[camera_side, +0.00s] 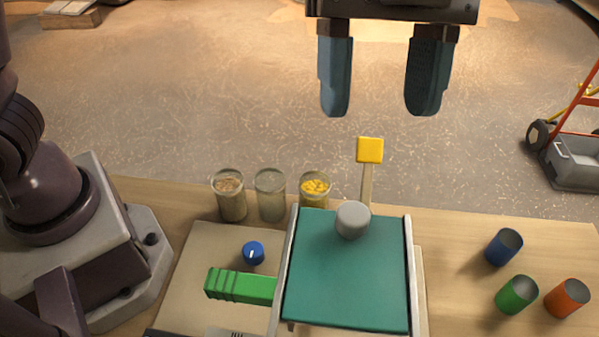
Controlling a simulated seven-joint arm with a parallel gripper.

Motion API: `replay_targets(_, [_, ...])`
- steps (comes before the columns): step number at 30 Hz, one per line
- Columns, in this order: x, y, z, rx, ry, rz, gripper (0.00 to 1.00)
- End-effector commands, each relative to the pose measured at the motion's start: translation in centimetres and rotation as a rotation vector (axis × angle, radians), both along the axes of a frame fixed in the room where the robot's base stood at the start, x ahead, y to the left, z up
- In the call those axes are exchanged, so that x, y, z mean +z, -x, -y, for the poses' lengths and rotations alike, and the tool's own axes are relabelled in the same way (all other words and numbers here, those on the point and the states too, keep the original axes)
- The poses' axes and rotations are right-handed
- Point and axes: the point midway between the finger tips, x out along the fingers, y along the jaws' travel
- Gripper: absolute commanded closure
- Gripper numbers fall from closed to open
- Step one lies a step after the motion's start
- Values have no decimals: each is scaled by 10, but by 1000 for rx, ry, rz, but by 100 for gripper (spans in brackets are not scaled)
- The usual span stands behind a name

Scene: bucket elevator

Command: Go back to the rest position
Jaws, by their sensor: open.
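My gripper (379,90) hangs at the top of the side view, above the far edge of the table. Its two blue-grey fingers are well apart and nothing is between them. The bucket elevator's teal belt (347,270) lies below it, in the lower middle. A grey rounded piece (352,219) sits at the belt's far end. A yellow square block (369,150) tops a thin post behind the belt, just below the fingers and apart from them in the picture. A green ribbed piece (240,287) and a blue knob (253,253) are left of the belt.
Three clear jars stand behind the belt: one with brown bits (231,196), one seemingly empty (270,195), one with yellow pieces (315,190). Blue (503,247), green (517,295) and orange (567,299) cups are at the right. The table (460,250) is bare between belt and cups.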

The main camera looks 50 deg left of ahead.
Motion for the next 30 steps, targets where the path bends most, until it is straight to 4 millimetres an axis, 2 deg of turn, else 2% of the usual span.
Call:
replay_targets(1, [-12, 0, -6, 110, -46, -19, 46])
replay_targets(5, [-25, -2, -43, 507, -148, -16, 46])
replay_targets(11, [-32, 5, -138, 1201, -190, 34, 46])
replay_targets(15, [-37, 23, -203, 1614, -136, 59, 46])
replay_targets(18, [-42, 42, -241, 1837, -75, 74, 46])
replay_targets(21, [-46, 60, -268, 1974, -18, 94, 46])
replay_targets(24, [-47, 74, -284, 2034, 21, 116, 46])
replay_targets(30, [-37, 80, -296, 2089, 88, 147, 46])
